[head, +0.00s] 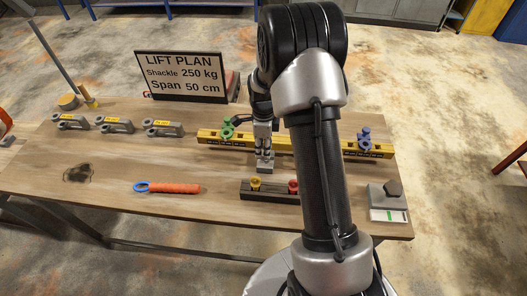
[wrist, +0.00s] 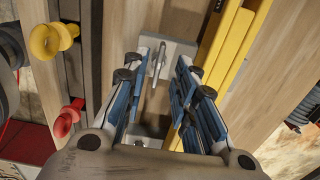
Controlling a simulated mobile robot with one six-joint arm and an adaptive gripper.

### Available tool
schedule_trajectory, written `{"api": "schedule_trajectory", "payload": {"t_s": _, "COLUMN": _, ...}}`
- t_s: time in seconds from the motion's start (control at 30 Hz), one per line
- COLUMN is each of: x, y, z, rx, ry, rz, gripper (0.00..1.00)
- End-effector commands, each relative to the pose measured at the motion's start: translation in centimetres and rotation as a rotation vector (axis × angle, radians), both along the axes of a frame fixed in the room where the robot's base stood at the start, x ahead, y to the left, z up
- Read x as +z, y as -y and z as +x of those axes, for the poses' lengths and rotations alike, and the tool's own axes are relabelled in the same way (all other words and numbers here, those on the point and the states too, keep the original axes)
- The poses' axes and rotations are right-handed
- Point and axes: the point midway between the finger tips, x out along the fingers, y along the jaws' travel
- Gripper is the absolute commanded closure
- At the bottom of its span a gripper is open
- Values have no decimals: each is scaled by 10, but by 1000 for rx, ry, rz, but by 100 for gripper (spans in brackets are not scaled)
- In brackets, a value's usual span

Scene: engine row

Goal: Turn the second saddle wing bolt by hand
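A yellow beam (head: 290,146) lies along the table, and its yellow edge (wrist: 232,50) shows right of my fingers in the wrist view. A grey metal plate (wrist: 180,52) with a thin upright metal piece (wrist: 158,62), which looks like the wing bolt, sits beside the beam. My gripper (head: 264,150) points down just in front of the beam, over this plate. In the wrist view its blue-padded fingers (wrist: 160,95) are apart, with the thin piece showing beyond and between them. I see no contact. In the head view the fingers hide the wing piece.
A green fitting (head: 227,130) and a blue fitting (head: 365,138) sit on the beam. A dark block holds a yellow knob (head: 255,184) and a red knob (head: 293,187). An orange-handled tool (head: 172,188) lies left, several grey shackles (head: 115,126) behind it. A "LIFT PLAN" sign (head: 183,76) stands at the back.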

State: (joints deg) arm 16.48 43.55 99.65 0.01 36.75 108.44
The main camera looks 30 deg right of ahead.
Motion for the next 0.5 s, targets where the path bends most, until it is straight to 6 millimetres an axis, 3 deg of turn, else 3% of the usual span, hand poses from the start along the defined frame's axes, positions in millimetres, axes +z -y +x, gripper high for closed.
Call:
{"api": "schedule_trajectory", "payload": {"t_s": 0.1, "x": 29, "y": 0, "z": 1, "rx": 0, "ry": 6, "rz": -2, "gripper": 74}}
{"api": "schedule_trajectory", "payload": {"t_s": 0.3, "x": 68, "y": 0, "z": 1, "rx": 0, "ry": 5, "rz": -1, "gripper": 74}}
{"api": "schedule_trajectory", "payload": {"t_s": 0.5, "x": 87, "y": 0, "z": 0, "rx": -1, "ry": 2, "rz": 0, "gripper": 74}}
